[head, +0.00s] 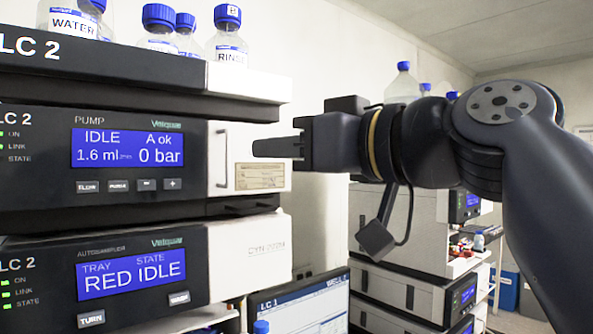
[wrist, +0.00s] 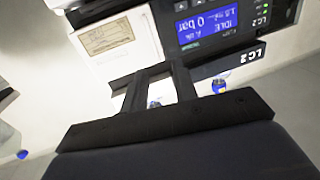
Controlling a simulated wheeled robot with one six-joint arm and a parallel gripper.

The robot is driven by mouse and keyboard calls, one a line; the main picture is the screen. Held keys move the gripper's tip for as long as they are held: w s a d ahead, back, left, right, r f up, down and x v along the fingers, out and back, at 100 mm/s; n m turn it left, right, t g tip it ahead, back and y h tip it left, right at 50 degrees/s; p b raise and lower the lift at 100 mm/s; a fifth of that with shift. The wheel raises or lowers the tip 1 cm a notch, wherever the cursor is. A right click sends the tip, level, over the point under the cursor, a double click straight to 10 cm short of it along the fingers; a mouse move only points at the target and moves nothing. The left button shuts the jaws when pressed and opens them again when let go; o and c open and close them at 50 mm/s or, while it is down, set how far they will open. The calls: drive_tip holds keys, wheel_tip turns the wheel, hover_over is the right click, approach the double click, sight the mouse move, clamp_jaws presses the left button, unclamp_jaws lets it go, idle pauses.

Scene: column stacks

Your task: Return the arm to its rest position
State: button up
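My gripper (head: 277,147) is in front of the right end of the pump module (head: 200,135) in the head view, pointing left at the height of its display. In the wrist view, my gripper (wrist: 152,80) shows two dark fingers apart, with nothing between them but background. My dark arm reaches in from the right of the head view, bent at the elbow. I cannot tell how far the fingertips are from the module's face.
The LC 2 stack has an autosampler (head: 135,270) below the pump and blue-capped bottles, including a RINSE bottle (head: 228,50), on top. Another stack (head: 410,285) stands behind my arm. A monitor (head: 300,305) sits low between them. Open wall shows above my gripper.

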drive_tip(key=p, duration=0.4)
approach(209, 152)
drive_tip(key=x, duration=0.5)
drive_tip(key=shift+a, duration=0.1)
